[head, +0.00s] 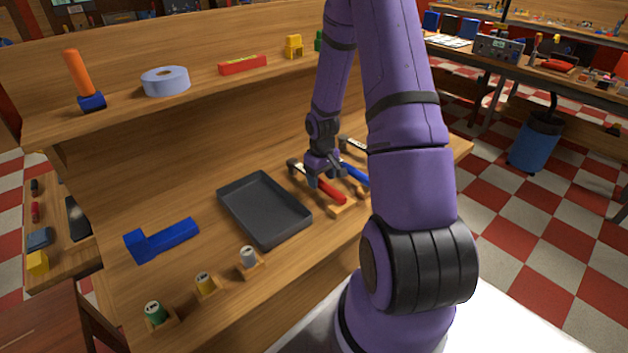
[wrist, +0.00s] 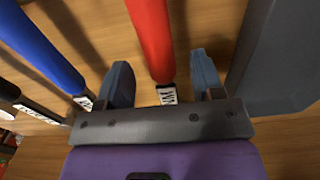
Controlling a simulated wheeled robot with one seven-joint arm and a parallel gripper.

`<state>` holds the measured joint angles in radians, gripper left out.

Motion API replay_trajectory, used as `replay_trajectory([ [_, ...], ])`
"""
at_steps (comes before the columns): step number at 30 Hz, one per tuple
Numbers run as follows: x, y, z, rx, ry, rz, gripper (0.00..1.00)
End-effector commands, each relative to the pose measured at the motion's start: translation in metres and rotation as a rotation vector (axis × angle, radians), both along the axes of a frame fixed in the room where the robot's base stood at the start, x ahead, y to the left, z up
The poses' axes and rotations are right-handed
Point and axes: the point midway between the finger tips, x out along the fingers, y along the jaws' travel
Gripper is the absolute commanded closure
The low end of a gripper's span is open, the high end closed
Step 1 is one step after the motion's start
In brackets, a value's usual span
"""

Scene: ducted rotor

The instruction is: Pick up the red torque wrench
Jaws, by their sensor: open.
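The red torque wrench (head: 329,190) lies on the wooden bench, between the dark tray and a blue-handled wrench. Its dark head (head: 294,165) points toward the back and its red handle toward the front, by a small wooden block. My gripper (head: 324,178) is over the wrench. In the wrist view the red handle (wrist: 152,40) runs down between the two open fingers of my gripper (wrist: 162,82), with a white label at its lower end. Clear gaps show between the handle and both fingers. I cannot tell the exact height of the fingers over the bench.
The blue-handled wrench (head: 354,173) lies close on the right; it also shows in the wrist view (wrist: 38,42). The dark tray (head: 228,208) is close on the left. A blue angled part (head: 162,240) and small cans (head: 247,257) stand further left. A shelf (head: 205,88) runs above the bench.

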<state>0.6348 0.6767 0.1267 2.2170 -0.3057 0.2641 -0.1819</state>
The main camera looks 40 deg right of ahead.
Motion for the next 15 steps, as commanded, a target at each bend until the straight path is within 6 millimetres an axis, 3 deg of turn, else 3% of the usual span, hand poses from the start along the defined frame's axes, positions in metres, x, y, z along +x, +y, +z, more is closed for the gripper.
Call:
replay_trajectory([
  [6,0.0,0.001,-0.026,0.0,0.001,0.002,0.39],
  [15,0.0,0.0,-0.031,-0.001,0.0,0.001,0.39],
])
